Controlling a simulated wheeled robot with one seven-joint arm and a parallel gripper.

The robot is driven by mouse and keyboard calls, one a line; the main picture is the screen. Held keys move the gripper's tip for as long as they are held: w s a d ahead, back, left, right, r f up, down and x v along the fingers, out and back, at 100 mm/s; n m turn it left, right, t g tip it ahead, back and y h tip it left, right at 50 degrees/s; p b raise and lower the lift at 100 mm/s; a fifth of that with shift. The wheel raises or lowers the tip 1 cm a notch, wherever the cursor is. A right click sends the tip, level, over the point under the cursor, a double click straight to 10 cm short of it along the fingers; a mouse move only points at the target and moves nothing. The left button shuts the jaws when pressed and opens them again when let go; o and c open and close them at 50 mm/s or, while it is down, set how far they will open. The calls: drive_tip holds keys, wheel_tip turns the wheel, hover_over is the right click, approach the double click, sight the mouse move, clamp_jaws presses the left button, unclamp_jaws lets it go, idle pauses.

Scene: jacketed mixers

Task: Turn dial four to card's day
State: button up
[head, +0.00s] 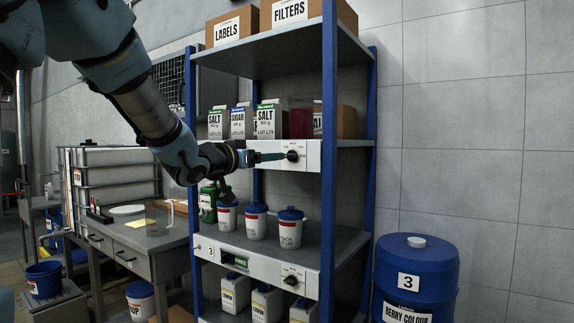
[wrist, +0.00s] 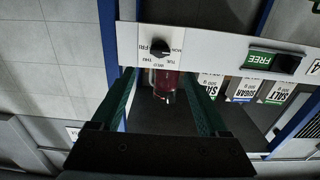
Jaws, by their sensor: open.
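The upper dial (head: 292,155) is a black knob on the white front rail of the shelf. In the wrist view, which is upside down, the dial (wrist: 158,48) is ringed by day names, MON to FRI; its exact setting is hard to tell. A 4 plate (wrist: 313,67) is on the same rail. My gripper (head: 268,156) is level with the dial, its green fingers pointing at it. In the wrist view the fingers are parted and empty, with the dial just beyond the tips, between them. A small yellow sheet (head: 140,222) lies on the side bench, its writing unreadable.
A lower rail with a 3 plate (head: 210,250) has its own dial (head: 291,280). Salt and sugar cartons (head: 264,122) stand above the upper rail. Several lidded tubs (head: 290,228) stand below it. A blue drum (head: 415,270) is at the right. A green FREE sign (wrist: 259,58) is on the upper rail.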

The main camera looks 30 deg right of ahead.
sight(288, 155)
drive_tip(key=shift+p+x, duration=1)
drive_tip(key=shift+x, duration=4)
drive_tip(key=shift+f, duration=0.1)
clamp_jaws()
